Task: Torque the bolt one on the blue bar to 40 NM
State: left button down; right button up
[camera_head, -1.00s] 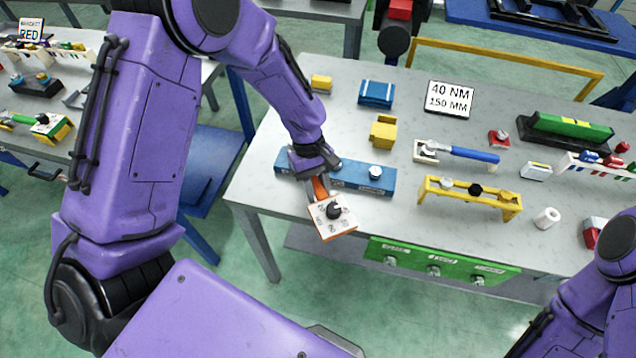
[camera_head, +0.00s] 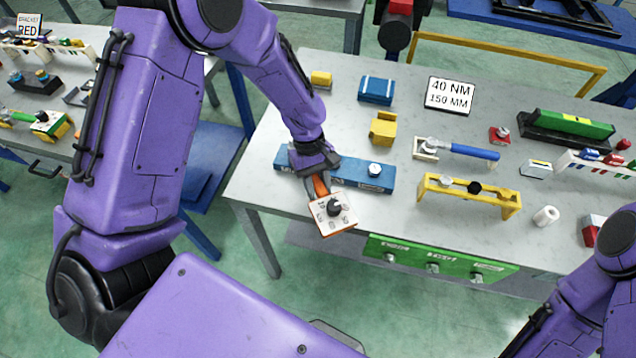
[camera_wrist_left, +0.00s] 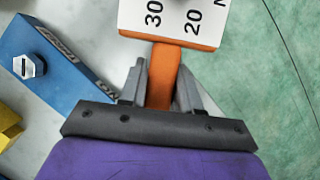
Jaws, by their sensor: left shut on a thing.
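The blue bar (camera_head: 350,172) lies along the front left part of the table. One silver bolt (camera_head: 375,169) stands on its right part, and it also shows in the left wrist view (camera_wrist_left: 28,66). The bar's left part is partly covered by my gripper. My left gripper (camera_head: 320,178) is shut on the orange handle of a torque tool (camera_head: 333,213) with a white dial plate and a black knob. In the left wrist view the jaws (camera_wrist_left: 160,85) flank the orange handle, and the numbers 30 and 20 show on the plate. My right gripper is not in view.
A sign (camera_head: 450,95) reads 40 NM, 150 MM. A yellow bar (camera_head: 470,195) with bolts and a blue-handled wrench (camera_head: 465,151) lie to the right. A yellow block (camera_head: 384,129) stands behind the blue bar. A green panel (camera_head: 435,262) hangs at the table's front.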

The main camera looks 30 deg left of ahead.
pick_arm(q)
jog(key=shift+r+p, duration=0.1)
jog(key=shift+p, duration=0.25)
dwell(0.4)
jog(key=shift+f, duration=0.8)
dwell(0.9)
jog(key=c, duration=1.5)
grip_release()
grip_shut()
